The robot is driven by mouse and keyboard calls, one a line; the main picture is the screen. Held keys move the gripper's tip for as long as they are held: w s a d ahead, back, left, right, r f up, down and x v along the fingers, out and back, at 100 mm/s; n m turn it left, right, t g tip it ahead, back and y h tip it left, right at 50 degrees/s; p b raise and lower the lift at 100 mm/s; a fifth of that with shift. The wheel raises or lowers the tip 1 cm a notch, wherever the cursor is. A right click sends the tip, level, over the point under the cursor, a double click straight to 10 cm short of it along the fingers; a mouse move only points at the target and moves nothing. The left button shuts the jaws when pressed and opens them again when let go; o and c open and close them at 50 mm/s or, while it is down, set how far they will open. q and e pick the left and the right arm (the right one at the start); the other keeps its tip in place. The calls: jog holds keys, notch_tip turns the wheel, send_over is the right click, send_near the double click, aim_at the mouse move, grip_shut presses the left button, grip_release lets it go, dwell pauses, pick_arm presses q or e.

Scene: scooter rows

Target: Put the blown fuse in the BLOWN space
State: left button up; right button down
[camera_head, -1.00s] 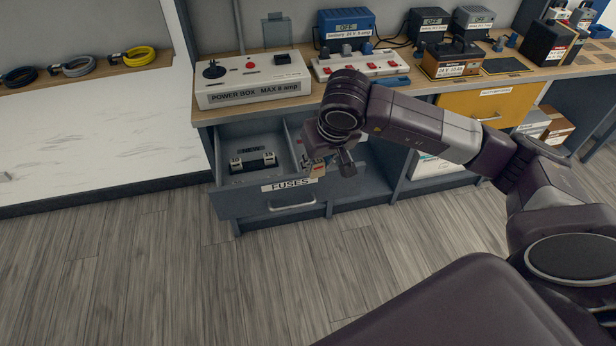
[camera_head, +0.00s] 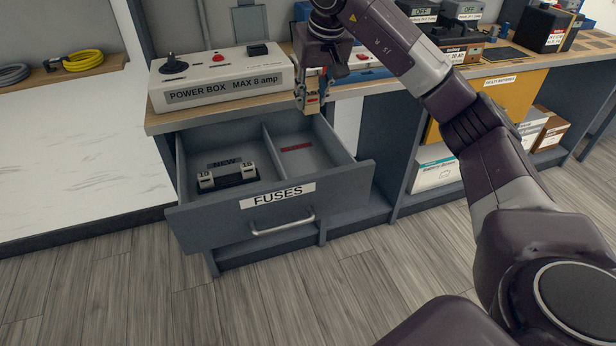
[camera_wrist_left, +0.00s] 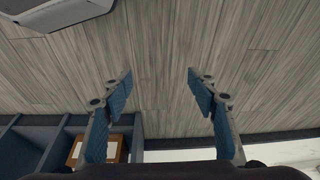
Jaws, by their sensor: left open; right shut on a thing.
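The fuses drawer (camera_head: 343,187) is pulled out and has two compartments. The left compartment has a NEW label (camera_head: 224,163) and a holder with fuses (camera_head: 228,178) marked 10 and 15. The right compartment looks empty, with a red label (camera_head: 296,147) on its floor, too small to read surely. My right gripper (camera_head: 312,104) points down above the back of the right compartment. It is shut on a small tan-and-red thing, likely the blown fuse (camera_head: 312,97), partly hidden by the fingers. My left gripper (camera_wrist_left: 160,88) is open and empty above the floor in the left wrist view.
The power box (camera_head: 225,80) stands on the bench above the drawer, just left of my right gripper. A divider (camera_head: 282,155) separates the compartments. The drawer front has a handle (camera_head: 283,223). Open floor lies before the drawer.

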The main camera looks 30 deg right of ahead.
notch_tip(320, 180, down, 15)
jog(key=b, duration=0.3)
jog(key=shift+r, duration=0.15)
jog(key=shift+f, duration=0.25)
notch_tip(320, 180, down, 2)
jog(key=shift+s+f+b, duration=0.1)
jog(key=shift+f+b, duration=0.05)
jog(key=shift+b, duration=0.35)
notch_tip(320, 180, down, 2)
pick_arm(q)
notch_tip(320, 180, up, 6)
jog(key=w+t, duration=0.1)
jog(key=shift+w+d+t, duration=0.25)
jog(key=shift+t, duration=0.15)
pick_arm(e)
jog(key=c, duration=1.6)
grip_release()
pick_arm(q)
jog(key=shift+w+r, duration=0.1)
